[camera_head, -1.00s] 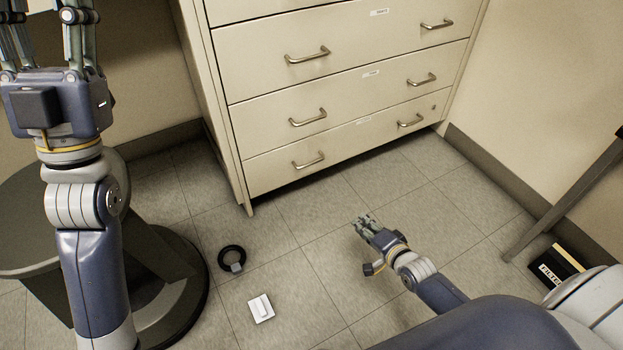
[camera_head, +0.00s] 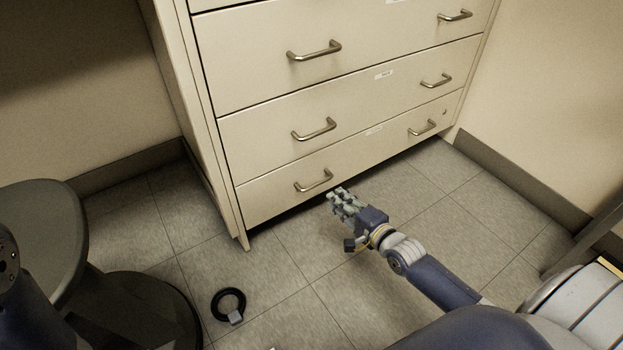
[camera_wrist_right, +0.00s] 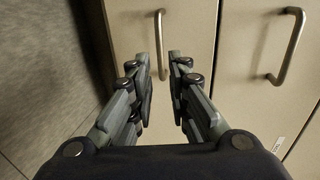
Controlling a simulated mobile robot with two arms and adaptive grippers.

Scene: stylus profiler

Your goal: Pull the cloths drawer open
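The cabinet has several cream drawers with metal bar handles; the label print is too small to read, so I cannot tell which drawer is the cloths drawer. The bottom drawer (camera_head: 372,157) is shut, with a left handle (camera_head: 314,181) and a right handle (camera_head: 422,128). My right gripper (camera_head: 335,191) is open, just in front of and slightly right of that left handle. In the right wrist view the handle (camera_wrist_right: 160,45) lines up with the gap between the open fingers (camera_wrist_right: 162,66); contact cannot be told. My left gripper is out of view.
The drawer above (camera_head: 375,93) is also shut; its handle (camera_wrist_right: 290,45) shows in the right wrist view. A dark round stool (camera_head: 40,225) stands at the left. A black ring (camera_head: 228,303) lies on the floor. Tiled floor before the cabinet is mostly free.

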